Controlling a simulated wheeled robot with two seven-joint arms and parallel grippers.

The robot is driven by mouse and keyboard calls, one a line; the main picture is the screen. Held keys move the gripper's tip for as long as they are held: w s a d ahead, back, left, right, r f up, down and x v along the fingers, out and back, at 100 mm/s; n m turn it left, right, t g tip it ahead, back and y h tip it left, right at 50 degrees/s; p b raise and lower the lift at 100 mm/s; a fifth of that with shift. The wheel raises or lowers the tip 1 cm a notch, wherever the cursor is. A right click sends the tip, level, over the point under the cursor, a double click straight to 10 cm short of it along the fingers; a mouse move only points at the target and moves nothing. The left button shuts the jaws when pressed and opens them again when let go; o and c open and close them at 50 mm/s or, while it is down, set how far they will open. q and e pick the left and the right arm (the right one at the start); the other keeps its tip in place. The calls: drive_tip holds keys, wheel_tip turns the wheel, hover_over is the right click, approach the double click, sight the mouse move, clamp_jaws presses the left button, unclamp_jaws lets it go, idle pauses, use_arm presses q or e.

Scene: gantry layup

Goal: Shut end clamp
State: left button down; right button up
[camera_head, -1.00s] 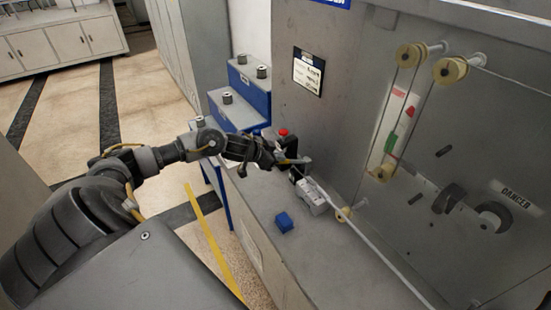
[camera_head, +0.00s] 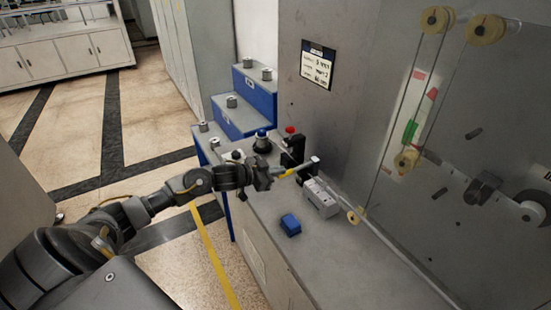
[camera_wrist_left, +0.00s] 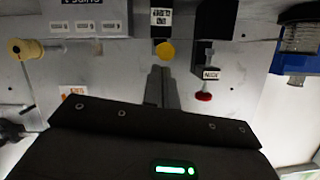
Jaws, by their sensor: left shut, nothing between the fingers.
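The end clamp appears to be the dark block with a lever arm (camera_head: 308,167) beside the grey box; its label is too small to read surely. A yellow part (camera_head: 287,173) shows at the lever's near end. In the left wrist view a yellow round knob (camera_wrist_left: 165,50) sits below a labelled black block (camera_wrist_left: 160,20). My left gripper (camera_head: 268,177) is shut and empty, just left of the yellow part; I cannot tell whether they touch. In the left wrist view its fingertips (camera_wrist_left: 160,72) point at the knob. My right gripper is not in view.
A red button (camera_head: 290,130) stands on a black block behind the lever; its red knob also shows in the wrist view (camera_wrist_left: 203,96). A grey box (camera_head: 321,198), a blue block (camera_head: 290,225) and a blue-topped knob (camera_head: 262,136) are nearby. Blue stepped racks (camera_head: 243,118) stand behind.

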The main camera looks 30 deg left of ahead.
use_arm(q)
drive_tip(key=shift+f, duration=0.45)
drive_tip(key=shift+s+f, duration=0.15)
drive_tip(key=shift+s+f, duration=0.1)
drive_tip(key=shift+f, duration=0.1)
wheel_tip(320, 180, up, 5)
drive_tip(key=p, duration=0.5)
drive_tip(key=b+v, duration=0.3)
drive_tip(key=v, duration=0.6)
drive_tip(key=shift+s+d+f, duration=0.15)
drive_tip(key=shift+s+f, duration=0.15)
drive_tip(key=shift+s, duration=0.2)
